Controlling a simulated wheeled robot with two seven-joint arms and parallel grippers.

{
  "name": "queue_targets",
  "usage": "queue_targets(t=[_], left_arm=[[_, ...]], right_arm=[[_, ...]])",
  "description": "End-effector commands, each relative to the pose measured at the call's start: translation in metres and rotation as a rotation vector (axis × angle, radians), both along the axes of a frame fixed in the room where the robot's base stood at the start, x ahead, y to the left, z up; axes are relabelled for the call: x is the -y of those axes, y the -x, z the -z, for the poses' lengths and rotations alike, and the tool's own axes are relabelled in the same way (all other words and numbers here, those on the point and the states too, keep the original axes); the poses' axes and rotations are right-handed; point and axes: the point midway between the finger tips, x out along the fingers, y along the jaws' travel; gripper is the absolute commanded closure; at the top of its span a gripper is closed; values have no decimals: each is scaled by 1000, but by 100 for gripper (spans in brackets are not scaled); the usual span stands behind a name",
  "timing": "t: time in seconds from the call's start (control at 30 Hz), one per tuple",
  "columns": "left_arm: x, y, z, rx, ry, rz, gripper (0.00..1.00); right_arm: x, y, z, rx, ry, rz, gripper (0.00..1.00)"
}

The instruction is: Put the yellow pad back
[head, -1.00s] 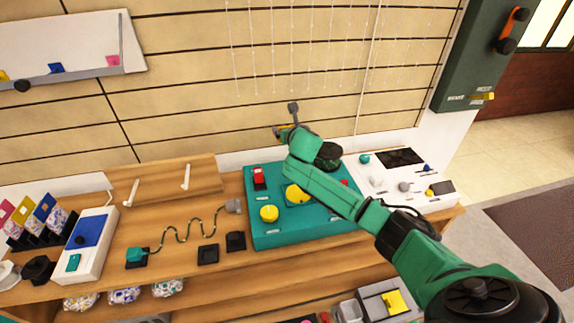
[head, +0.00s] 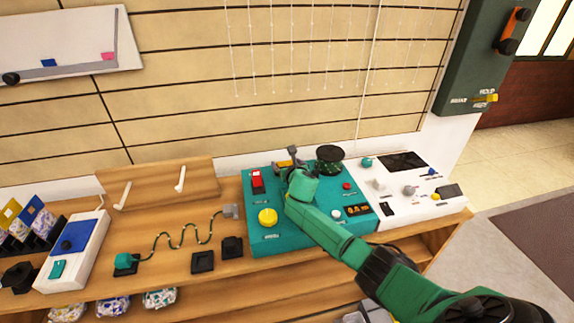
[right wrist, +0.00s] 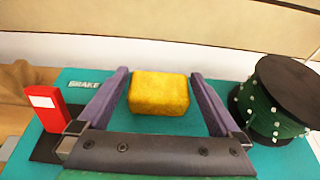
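The yellow pad (right wrist: 159,92) is a small rough block at the back of the teal panel (right wrist: 75,85). In the right wrist view it is between the tips of my right gripper (right wrist: 160,84), whose two fingers are spread with a narrow gap on each side. In the head view my right gripper (head: 289,166) is low over the back of the teal panel (head: 285,237), and only a little yellow shows there. The pad's underside is hidden. My left gripper is not in view.
A dark-topped green drum (right wrist: 278,100) stands close to the right finger; it also shows in the head view (head: 329,159). A red switch (right wrist: 47,108) is left of the left finger. A yellow knob (head: 267,217) and a white panel (head: 405,190) are nearby. The slatted wall rises behind.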

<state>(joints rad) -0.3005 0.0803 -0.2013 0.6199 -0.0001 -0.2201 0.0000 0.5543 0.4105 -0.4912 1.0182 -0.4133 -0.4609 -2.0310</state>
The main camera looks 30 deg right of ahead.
Motion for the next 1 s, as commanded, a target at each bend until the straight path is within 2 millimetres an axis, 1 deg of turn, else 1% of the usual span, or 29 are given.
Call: queue_targets(t=[0.17,0.27,0.53,0.7,0.8,0.9,1.0], left_arm=[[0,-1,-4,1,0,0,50],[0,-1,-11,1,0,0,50],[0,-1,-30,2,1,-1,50],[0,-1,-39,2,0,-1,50],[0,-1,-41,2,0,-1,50],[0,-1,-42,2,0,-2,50],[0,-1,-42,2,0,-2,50]], right_arm=[[-1,4,-3,0,1,1,0],[-2,13,-8,1,2,-1,0],[-14,53,-26,-1,2,-2,0],[-21,83,-37,0,1,-2,0],[-24,97,-42,1,2,1,0],[-27,105,-45,1,0,0,0],[-28,108,-46,1,1,1,0]])
